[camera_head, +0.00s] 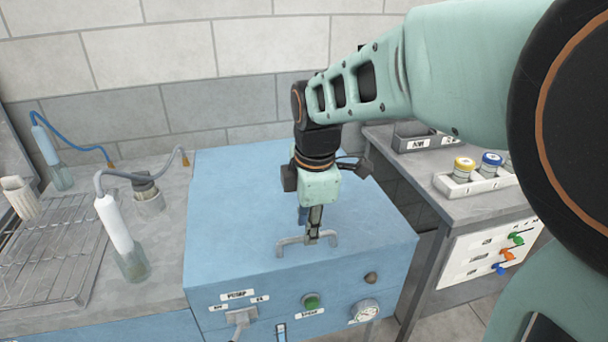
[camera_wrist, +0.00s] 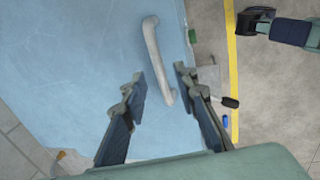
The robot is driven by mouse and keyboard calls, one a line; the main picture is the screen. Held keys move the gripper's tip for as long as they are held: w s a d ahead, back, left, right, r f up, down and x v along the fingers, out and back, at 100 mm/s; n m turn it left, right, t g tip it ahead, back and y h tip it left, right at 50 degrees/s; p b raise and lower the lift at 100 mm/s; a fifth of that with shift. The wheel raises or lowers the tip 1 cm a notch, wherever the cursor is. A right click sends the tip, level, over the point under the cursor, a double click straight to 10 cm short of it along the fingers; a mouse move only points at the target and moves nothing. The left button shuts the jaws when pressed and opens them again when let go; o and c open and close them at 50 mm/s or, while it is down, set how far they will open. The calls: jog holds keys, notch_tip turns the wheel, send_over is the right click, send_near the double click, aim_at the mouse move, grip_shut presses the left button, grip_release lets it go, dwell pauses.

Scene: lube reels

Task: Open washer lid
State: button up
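The washer is a blue box with a flat blue lid (camera_head: 235,205) in the middle of the head view; the lid looks shut. A grey bar handle (camera_head: 290,243) stands on the lid near its front edge. In the wrist view the lid (camera_wrist: 70,60) fills the left and middle, with the handle (camera_wrist: 151,40) running lengthwise. My gripper (camera_head: 312,238) points down over the handle. In the wrist view my gripper (camera_wrist: 160,80) is open, with a finger on each side of the handle and gaps showing. Part of the handle is hidden behind a finger in the head view.
The front panel has a green button (camera_head: 311,301), a gauge (camera_head: 364,310) and labels. A grey counter with bottles, hoses and a wire rack (camera_head: 50,250) lies left. A right-hand bench holds a tray of capped jars (camera_head: 475,182). A tiled wall stands behind.

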jog(key=shift+w+f+b, duration=0.2)
jog(key=shift+f+b, duration=0.35)
jog(key=shift+f, duration=0.5)
grip_shut()
